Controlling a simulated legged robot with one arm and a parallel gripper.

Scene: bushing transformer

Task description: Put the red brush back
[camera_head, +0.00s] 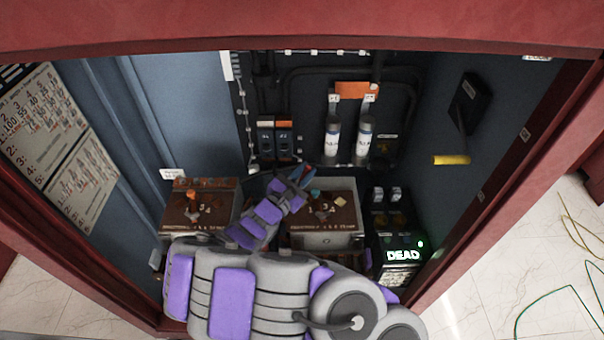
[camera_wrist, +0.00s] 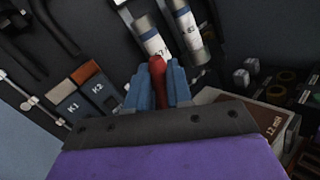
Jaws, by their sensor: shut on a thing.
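My gripper (camera_wrist: 158,85) is shut on the red brush (camera_wrist: 157,70), which stands up between the blue fingers in the wrist view. In the head view my gripper (camera_head: 301,175) is inside the cabinet, near the back left corner of the right brown-topped box (camera_head: 327,222). The brush is too small to make out clearly in the head view. The left brown-topped box (camera_head: 202,220) has an orange piece (camera_head: 192,195) on top.
Two labelled cylinders (camera_head: 333,135) under an orange block (camera_head: 357,90) and the K1 and K2 switches (camera_head: 274,138) are on the back wall. A black unit reading DEAD (camera_head: 402,255) is at right. A yellow-ended lever (camera_head: 451,160) projects from the right wall. Red cabinet edges frame the opening.

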